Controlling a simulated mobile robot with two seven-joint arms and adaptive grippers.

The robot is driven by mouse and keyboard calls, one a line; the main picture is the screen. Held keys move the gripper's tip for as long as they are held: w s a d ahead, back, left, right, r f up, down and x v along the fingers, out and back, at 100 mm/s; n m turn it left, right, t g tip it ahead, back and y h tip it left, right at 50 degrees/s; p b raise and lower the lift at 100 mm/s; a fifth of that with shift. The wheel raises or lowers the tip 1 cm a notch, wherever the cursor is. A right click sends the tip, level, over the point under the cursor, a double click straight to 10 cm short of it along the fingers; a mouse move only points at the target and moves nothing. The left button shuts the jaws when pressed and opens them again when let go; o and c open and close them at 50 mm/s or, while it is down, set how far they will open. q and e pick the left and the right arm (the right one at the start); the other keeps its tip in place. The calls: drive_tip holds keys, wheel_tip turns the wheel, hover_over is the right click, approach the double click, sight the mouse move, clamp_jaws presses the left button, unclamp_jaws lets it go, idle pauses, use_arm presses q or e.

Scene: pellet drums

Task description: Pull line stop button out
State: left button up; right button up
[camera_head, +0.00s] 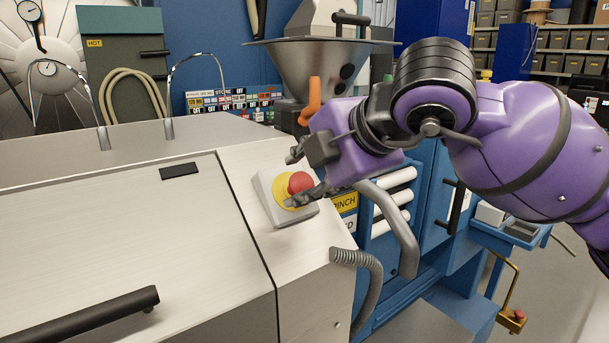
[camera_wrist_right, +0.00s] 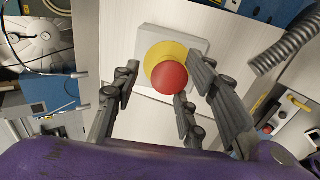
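The line stop button is a red mushroom head (camera_head: 300,183) on a yellow disc (camera_head: 283,193), set in a light grey box (camera_head: 268,206) on the sloped metal panel. My right gripper (camera_head: 297,176) is at the button with its fingers spread. In the head view, one finger is above the red head and another passes in front of its lower edge. In the right wrist view, the red head (camera_wrist_right: 170,78) shows between the fingers of the open gripper (camera_wrist_right: 165,75). I cannot tell whether any finger touches it. My left gripper is in neither view.
A steel hopper (camera_head: 318,67) with an orange handle (camera_head: 311,100) stands behind the button. A bent grey pipe (camera_head: 399,228) and a flexible conduit (camera_head: 366,285) are right of the panel. A black bar handle (camera_head: 85,318) crosses the front left cover.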

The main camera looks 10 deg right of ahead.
drive_tip(key=shift+f, duration=0.1)
drive_tip(key=v, duration=1.2)
drive_tip(key=shift+w, duration=0.1)
